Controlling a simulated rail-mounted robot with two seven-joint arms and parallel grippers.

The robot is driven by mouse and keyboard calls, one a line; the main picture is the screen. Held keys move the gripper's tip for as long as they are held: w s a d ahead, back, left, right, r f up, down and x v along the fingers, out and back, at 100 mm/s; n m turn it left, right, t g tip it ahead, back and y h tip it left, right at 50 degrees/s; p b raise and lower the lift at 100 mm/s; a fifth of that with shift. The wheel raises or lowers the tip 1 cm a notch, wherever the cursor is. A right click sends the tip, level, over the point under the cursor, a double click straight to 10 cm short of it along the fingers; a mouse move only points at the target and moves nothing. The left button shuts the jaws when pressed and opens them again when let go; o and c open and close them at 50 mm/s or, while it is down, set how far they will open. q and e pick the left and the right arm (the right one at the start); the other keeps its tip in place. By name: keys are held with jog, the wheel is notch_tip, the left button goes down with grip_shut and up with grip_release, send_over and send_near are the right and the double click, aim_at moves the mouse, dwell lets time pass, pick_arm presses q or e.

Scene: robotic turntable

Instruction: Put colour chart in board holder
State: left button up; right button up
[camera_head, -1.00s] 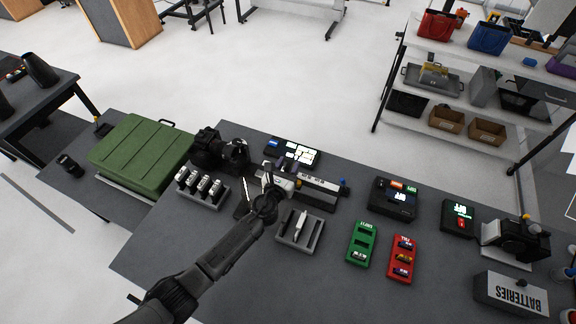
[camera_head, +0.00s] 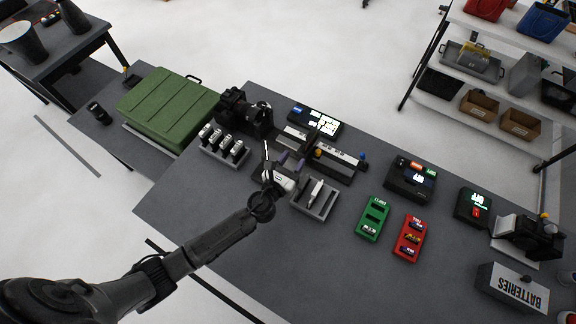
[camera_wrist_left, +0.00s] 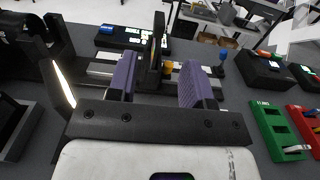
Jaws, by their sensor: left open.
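A thin dark upright plate (camera_wrist_left: 155,55), seen almost edge-on with small orange-yellow bits, stands beyond and between my left fingers in the left wrist view. It may be the colour chart, but its face is hidden. It seems to stand at a long grey slotted rail block (camera_head: 334,163) with a blue knob, perhaps the board holder. My left gripper (camera_head: 290,163) is just left of this block in the head view. Its two purple-padded fingers (camera_wrist_left: 159,82) are spread and nothing is clearly held between them. My right gripper is not in view.
A grey tray (camera_head: 328,208) lies close to my left gripper. A black camera (camera_head: 232,110) and a battery rack (camera_head: 225,152) stand to the left. Green (camera_head: 373,218) and red (camera_head: 410,236) battery trays are right.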

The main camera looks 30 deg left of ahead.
pick_arm(q)
jog(key=shift+s, duration=1.3)
jog(key=s+a+f+n+g+y, duration=0.1)
jog(key=s+a+n+g+y, duration=0.4)
jog(key=n, duration=0.6)
jog(key=s+a+f+n+g, duration=0.1)
jog(key=s+n+g, duration=0.1)
jog(key=s+n, duration=0.75)
jog(key=s+d+n+g+h, duration=0.35)
jog(key=s+n+g, duration=0.35)
jog(key=s+n, duration=0.55)
notch_tip(320, 180, up, 21)
jog(key=s+n+h+p, duration=0.1)
jog(key=p, duration=2)
jog(key=shift+s+r, duration=0.2)
